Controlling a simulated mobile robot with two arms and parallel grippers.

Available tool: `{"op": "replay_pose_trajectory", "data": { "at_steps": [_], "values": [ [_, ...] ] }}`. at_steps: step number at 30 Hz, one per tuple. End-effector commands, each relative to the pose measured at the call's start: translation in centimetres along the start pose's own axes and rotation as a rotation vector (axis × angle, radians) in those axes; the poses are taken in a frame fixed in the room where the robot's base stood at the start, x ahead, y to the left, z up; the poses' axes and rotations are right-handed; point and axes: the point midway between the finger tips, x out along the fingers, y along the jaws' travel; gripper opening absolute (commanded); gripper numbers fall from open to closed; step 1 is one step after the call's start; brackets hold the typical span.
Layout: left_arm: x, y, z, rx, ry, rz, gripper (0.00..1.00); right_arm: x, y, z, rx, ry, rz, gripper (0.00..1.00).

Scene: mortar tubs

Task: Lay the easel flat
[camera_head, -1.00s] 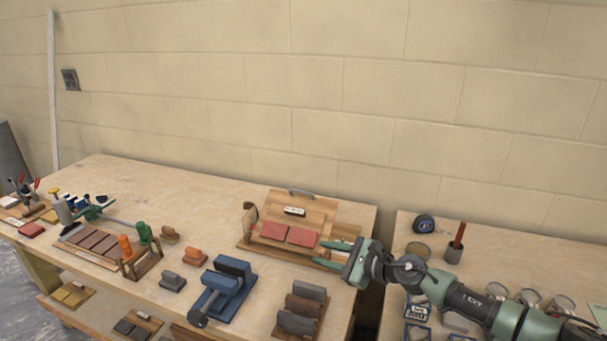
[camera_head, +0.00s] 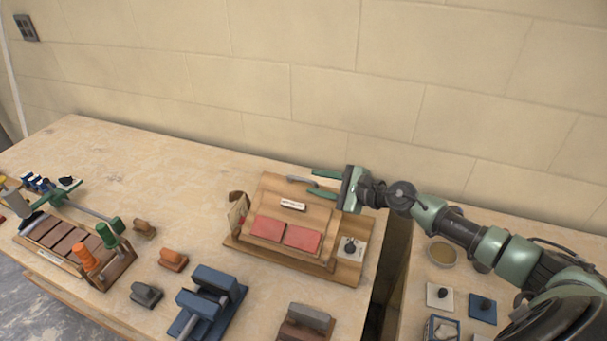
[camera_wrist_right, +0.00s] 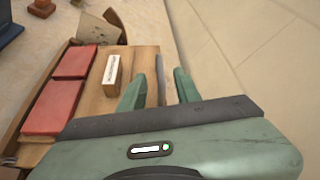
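The easel is a wooden board (camera_head: 267,200) tilted up on a wooden base (camera_head: 345,275). It carries two red tiles (camera_head: 285,233), a small white label block (camera_head: 293,205) and a grey handle (camera_head: 301,180) at its top edge. My right gripper (camera_head: 325,183) is at this top edge, coming in from the right. In the right wrist view, the open fingers (camera_wrist_right: 159,93) stand on either side of the grey handle (camera_wrist_right: 160,78), with gaps visible. The easel board (camera_wrist_right: 95,98) and red tiles (camera_wrist_right: 60,90) lie left of them. My left gripper is out of view.
A brown upright piece (camera_head: 238,212) stands at the easel's left. A blue fixture (camera_head: 212,298) and small blocks (camera_head: 173,259) lie in front. The wall (camera_head: 300,90) is behind. A gap separates this bench from the right-hand one. Bare bench top (camera_head: 150,180) lies to the left.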

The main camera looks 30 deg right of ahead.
Motion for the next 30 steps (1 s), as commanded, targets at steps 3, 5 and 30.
{"op": "replay_pose_trajectory", "data": {
  "at_steps": [3, 5, 30],
  "values": [
    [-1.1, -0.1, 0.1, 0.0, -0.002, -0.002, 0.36, 2.1, -0.4, 0.3, 0.004, -0.003, -0.004, 0.33],
    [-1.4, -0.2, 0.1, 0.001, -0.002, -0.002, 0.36, 3.1, -0.3, 0.4, 0.003, -0.003, -0.002, 0.33],
    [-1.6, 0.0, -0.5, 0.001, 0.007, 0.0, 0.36, 5.4, 0.0, 0.0, -0.001, 0.0, 0.0, 0.0]
  ]
}}
